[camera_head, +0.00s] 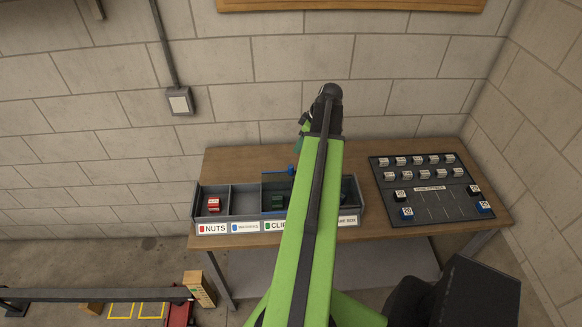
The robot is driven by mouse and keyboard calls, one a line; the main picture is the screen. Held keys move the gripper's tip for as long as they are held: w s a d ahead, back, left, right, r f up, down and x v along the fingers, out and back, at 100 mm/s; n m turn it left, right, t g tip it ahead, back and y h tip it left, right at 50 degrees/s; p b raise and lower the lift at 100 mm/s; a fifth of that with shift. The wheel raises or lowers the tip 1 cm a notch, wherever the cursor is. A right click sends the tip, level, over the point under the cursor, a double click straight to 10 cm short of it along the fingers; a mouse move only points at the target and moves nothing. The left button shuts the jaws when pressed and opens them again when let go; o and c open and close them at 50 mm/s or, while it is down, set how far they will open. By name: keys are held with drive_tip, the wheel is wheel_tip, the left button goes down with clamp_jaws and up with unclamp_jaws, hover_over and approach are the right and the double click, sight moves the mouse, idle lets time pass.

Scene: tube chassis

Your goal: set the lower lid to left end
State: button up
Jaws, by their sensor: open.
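A grey open-topped bin box (197,203) stands on the workbench, split into compartments with labels along its front. Blue strips (274,173) lie along the back and front edges near its middle, with a small blue knob (291,169) at the back; they look like parts of a lid. My gripper (298,153) hangs down beyond the arm, close above the blue knob. It is mostly hidden and looks empty; I cannot tell if it touches the knob.
A red block (214,204) sits in the left compartment and a dark green block (278,201) in the middle one. A dark board (437,206) with several small blocks lies at right. Bare wooden bench top (232,162) shows behind the box; a block wall stands beyond.

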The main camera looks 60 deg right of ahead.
sight(291, 166)
drive_tip(key=b+x, duration=0.5)
drive_tip(key=s+d+b+x, duration=0.1)
drive_tip(key=b+x, duration=0.9)
drive_tip(key=shift+s+d+f, duration=0.2)
drive_tip(key=shift+d+f, duration=0.1)
drive_tip(key=shift+f, duration=0.45)
drive_tip(key=shift+w+f+b, duration=0.3)
drive_tip(key=shift+f+b, duration=0.1)
drive_tip(key=shift+b, duration=0.25)
drive_tip(key=shift+r, duration=0.1)
drive_tip(key=shift+c, duration=0.5)
clamp_jaws()
